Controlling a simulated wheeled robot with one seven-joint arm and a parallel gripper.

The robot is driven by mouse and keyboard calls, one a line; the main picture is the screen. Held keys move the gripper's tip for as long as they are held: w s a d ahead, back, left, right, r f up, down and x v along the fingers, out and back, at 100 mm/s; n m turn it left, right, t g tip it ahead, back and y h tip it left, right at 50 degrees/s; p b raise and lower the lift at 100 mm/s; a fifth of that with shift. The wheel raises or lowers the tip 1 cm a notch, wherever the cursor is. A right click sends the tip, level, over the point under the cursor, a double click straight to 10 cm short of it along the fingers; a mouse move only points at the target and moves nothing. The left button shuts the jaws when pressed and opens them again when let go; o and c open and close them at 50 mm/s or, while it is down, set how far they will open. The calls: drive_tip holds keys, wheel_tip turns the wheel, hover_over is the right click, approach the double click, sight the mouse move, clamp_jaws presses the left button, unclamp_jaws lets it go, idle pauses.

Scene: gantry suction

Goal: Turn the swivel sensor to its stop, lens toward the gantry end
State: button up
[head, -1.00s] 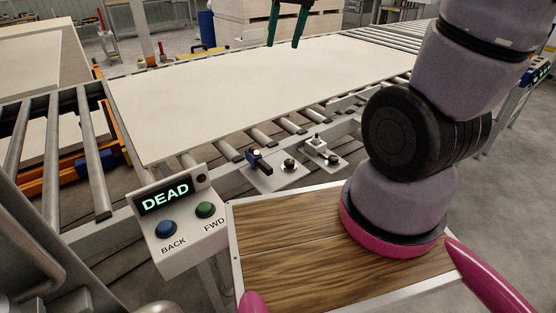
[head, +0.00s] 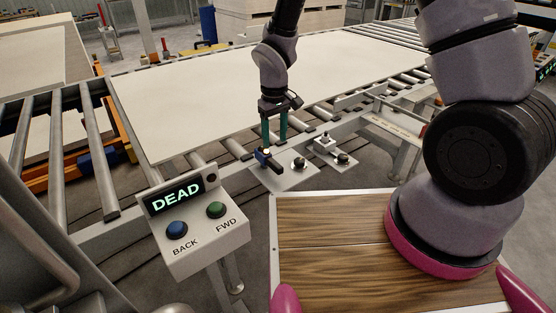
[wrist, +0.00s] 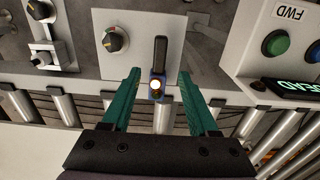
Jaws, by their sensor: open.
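The swivel sensor (head: 268,160) is a small blue and black block on a pale plate beside the roller conveyor. In the wrist view the sensor (wrist: 157,88) has a blue end with a glowing orange-white spot and a long black bar pointing up the picture. My gripper (head: 274,143) reaches down over it with green fingers. In the wrist view my gripper (wrist: 160,72) is open, one finger on each side of the sensor, with gaps showing between fingers and sensor. I cannot tell the exact height of the fingertips.
A dial knob (wrist: 115,40) sits close beside the sensor, with another knob (head: 343,159) and a small slide fixture (head: 324,142) farther right. A control box (head: 195,220) reads DEAD, with BACK and FWD buttons. A large pale board (head: 200,105) lies on the rollers behind.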

sight(275, 163)
wheel_tip(275, 163, down, 9)
drive_tip(key=shift+r, duration=0.1)
idle(0.3)
clamp_jaws()
idle(1.3)
